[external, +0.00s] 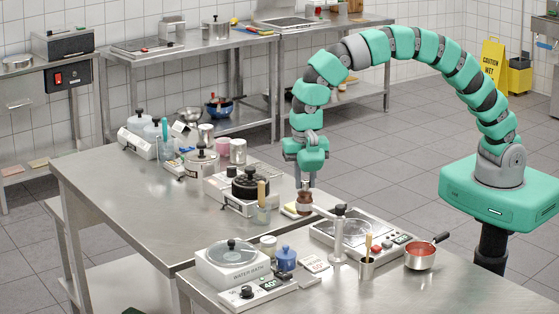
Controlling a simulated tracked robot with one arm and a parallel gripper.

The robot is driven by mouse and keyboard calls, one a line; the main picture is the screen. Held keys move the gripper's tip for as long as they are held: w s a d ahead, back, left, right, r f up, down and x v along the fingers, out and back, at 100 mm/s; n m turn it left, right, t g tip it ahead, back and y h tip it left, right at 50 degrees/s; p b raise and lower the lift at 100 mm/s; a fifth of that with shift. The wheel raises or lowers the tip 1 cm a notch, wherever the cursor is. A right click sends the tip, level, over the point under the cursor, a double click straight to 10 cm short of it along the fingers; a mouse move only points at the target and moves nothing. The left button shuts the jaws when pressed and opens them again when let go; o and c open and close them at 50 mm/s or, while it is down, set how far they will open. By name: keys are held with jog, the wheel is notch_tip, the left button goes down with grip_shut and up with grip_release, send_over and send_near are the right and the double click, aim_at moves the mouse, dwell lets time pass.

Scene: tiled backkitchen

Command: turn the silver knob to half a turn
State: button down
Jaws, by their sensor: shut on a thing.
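My gripper (305,188) points straight down over the right part of the steel table. The silver knob cannot be made out apart from this fitting. At this size the fingertips hide any marking or turn angle.
A flat panel device (385,243) lies behind and right of the stand. A cup with a wooden-handled tool (367,265) and a red-filled saucepan (421,256) stand to the right. A black-lidded pot (251,183) and a water bath (232,262) stand to the left.

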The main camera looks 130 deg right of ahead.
jog(key=m+b, duration=0.2)
jog(key=m, duration=0.2)
jog(key=shift+w+m, duration=0.1)
jog(key=shift+m, duration=0.2)
jog(key=m+b, duration=0.2)
jog(key=m, duration=0.2)
jog(key=shift+m, duration=0.3)
jog(key=m+b, duration=0.1)
jog(key=m, duration=0.2)
jog(key=shift+m, duration=0.3)
jog(key=m+b, duration=0.1)
jog(key=m, duration=0.3)
jog(key=m+b, duration=0.1)
jog(key=m, duration=0.6)
jog(key=shift+m+b, duration=0.4)
jog(key=m, duration=0.4)
jog(key=shift+b, duration=0.4)
jog(key=shift+r+m, duration=0.1)
jog(key=shift+m, duration=1.6)
